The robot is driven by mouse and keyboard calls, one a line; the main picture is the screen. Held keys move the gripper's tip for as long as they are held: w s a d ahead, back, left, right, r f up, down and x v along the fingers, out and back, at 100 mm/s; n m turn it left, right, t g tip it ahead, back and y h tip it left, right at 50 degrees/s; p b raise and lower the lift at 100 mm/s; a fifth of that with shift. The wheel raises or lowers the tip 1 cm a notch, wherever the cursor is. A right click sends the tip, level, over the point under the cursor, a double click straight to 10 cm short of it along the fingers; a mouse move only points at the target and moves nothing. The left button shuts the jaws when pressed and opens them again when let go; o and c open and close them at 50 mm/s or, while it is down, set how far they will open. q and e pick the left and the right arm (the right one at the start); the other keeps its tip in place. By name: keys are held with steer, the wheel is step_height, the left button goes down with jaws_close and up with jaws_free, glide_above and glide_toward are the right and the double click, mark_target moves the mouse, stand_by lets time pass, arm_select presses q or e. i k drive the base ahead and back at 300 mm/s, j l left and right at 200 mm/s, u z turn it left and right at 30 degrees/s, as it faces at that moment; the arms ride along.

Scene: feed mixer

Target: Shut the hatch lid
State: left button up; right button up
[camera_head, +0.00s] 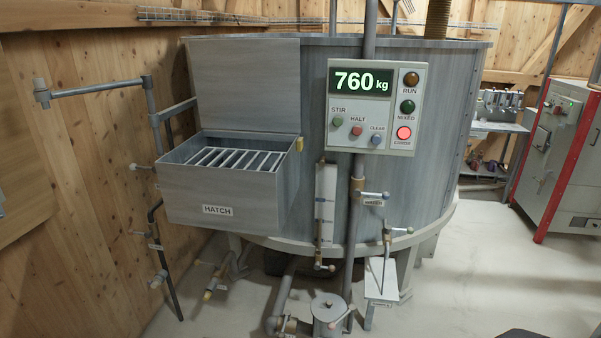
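The hatch lid (243,85) is a flat grey metal panel. It stands upright along the back edge of the hatch box (218,192), against the front of the mixer tank. The box has a HATCH label (217,210) on its front. Its top is open, and a grate (232,159) of parallel light bars shows inside. A small yellow part (299,144) sits at the box's right upper edge. Neither of my grippers is in view.
A control panel (375,107) reading 760 kg is right of the lid, with its lower red light lit. A pipe arm (98,90) sticks out left of the hatch. Valves, a pot (329,312) and pipes stand below. Floor is clear at right.

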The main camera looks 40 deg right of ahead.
mark_target(252, 84)
steer(key=z, duration=0.75)
